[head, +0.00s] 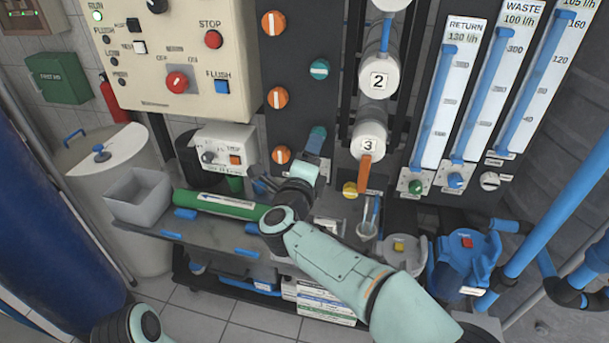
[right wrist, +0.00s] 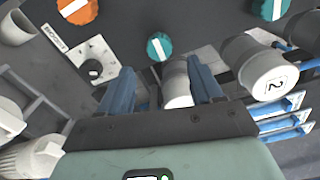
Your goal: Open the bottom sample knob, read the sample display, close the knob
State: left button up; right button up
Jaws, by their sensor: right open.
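The bottom teal knob (head: 319,131) sits low on the dark panel, partly hidden behind my right gripper in the head view. In the right wrist view, a teal knob (right wrist: 159,46) with a white bar lies beyond the gap between the fingers. My right gripper (head: 288,162) is open and empty in front of the panel's lower end. Its two blue fingers are spread in the right wrist view (right wrist: 162,88), and I see no contact with the knob. A small white instrument box (head: 226,145) stands left of the gripper; no reading is legible. My left gripper is out of view.
Orange knobs (head: 277,97) and an upper teal knob (head: 319,69) share the panel. White cylinder 3 (head: 369,146) with its orange lever (head: 364,175) stands close right of the gripper. A green pipe (head: 220,204) and grey bin (head: 139,196) are at left.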

jog(key=s+a, duration=0.1)
jog(key=s, duration=0.5)
jog(key=shift+s, duration=0.15)
jog(key=shift+a, duration=0.15)
